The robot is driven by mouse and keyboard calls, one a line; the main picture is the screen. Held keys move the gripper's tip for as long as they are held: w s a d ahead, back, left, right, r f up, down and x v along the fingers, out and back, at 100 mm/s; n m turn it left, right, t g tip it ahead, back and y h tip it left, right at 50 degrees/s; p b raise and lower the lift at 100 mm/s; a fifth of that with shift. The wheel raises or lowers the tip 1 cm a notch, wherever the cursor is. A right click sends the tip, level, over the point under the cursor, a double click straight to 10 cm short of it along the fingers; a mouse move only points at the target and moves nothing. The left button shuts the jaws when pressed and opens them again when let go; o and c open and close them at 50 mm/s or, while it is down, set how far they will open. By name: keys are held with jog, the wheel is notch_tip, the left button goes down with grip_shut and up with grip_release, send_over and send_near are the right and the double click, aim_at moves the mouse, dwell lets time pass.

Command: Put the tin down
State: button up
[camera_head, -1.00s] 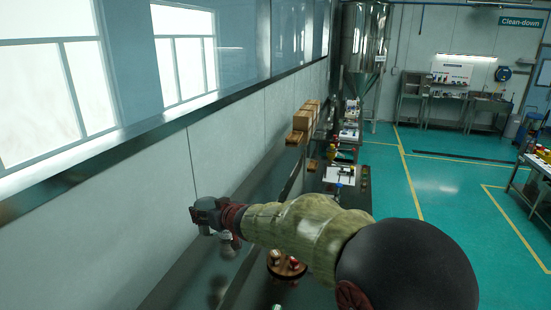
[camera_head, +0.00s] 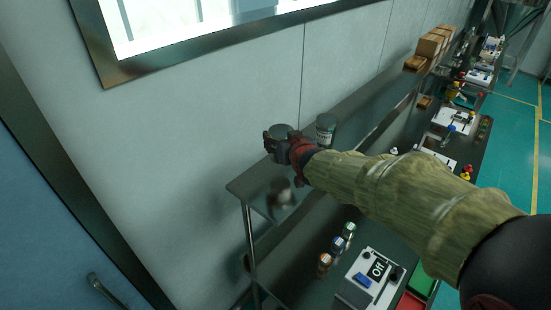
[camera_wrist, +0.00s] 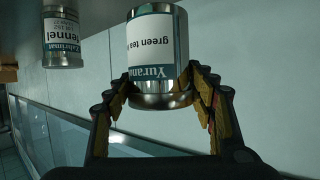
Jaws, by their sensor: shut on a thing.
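My gripper (camera_wrist: 158,98) is shut on a tin (camera_wrist: 158,60) with a white and teal green tea label, shown in the wrist view. Its fingers grip the tin from both sides near one end. In the head view, my gripper (camera_head: 273,143) holds the tin (camera_head: 281,130) over the near end of the upper shelf (camera_head: 345,112). A blurred reflection lies well below it, so the tin seems to be above the surface. A second tin, labelled fennel (camera_wrist: 62,38), stands apart on the shelf, right of my gripper in the head view (camera_head: 326,132).
Several small jars (camera_head: 338,243) stand on the lower bench beside a white scale-like device (camera_head: 372,280). Cardboard boxes (camera_head: 432,43) sit at the shelf's far end. The wall (camera_head: 200,130) runs close behind the shelf. The shelf between the fennel tin and boxes is clear.

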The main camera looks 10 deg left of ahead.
aim_at(275, 156)
jog(key=shift+s+a+f, duration=0.3)
jog(key=shift+f, duration=0.15)
jog(key=shift+s+a+f, duration=0.3)
jog(key=shift+f, duration=0.15)
jog(key=f, duration=0.2)
jog(key=f+p, duration=0.1)
jog(key=shift+s+a, duration=0.25)
jog(key=shift+s, duration=0.1)
jog(key=shift+f, duration=0.45)
jog(key=shift+w+f, duration=0.1)
jog(key=shift+f, duration=0.1)
jog(key=o, duration=1.3)
jog(key=shift+c, duration=0.2)
